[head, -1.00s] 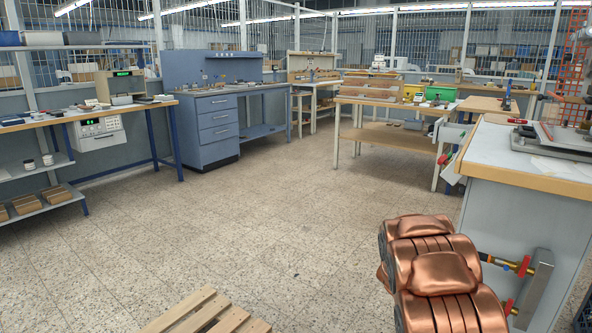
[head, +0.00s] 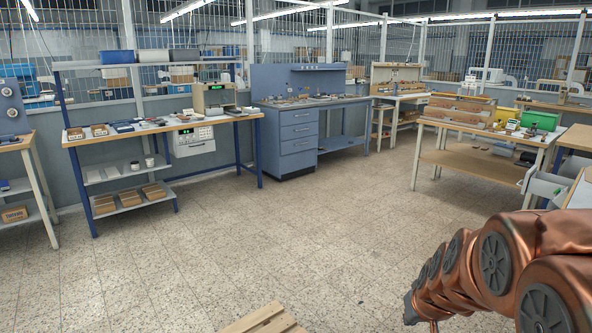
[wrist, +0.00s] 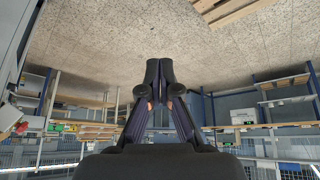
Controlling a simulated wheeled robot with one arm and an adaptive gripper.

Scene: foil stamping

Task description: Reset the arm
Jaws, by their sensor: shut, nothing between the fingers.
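My gripper (wrist: 159,72) shows in the wrist view, its dark fingers together at the tips with nothing between them. Behind the tips is bare speckled floor. The wrist view is upside down, with the floor at the top and the benches below. In the head view my copper-coloured arm reaches in from the lower right, over open floor. The gripper itself cannot be made out in the head view.
A wooden pallet (head: 265,322) lies on the floor at the bottom. A blue drawer bench (head: 298,143) and a blue-framed workbench (head: 92,139) stand along the back. A wooden table (head: 470,162) stands at the right. The middle floor is clear.

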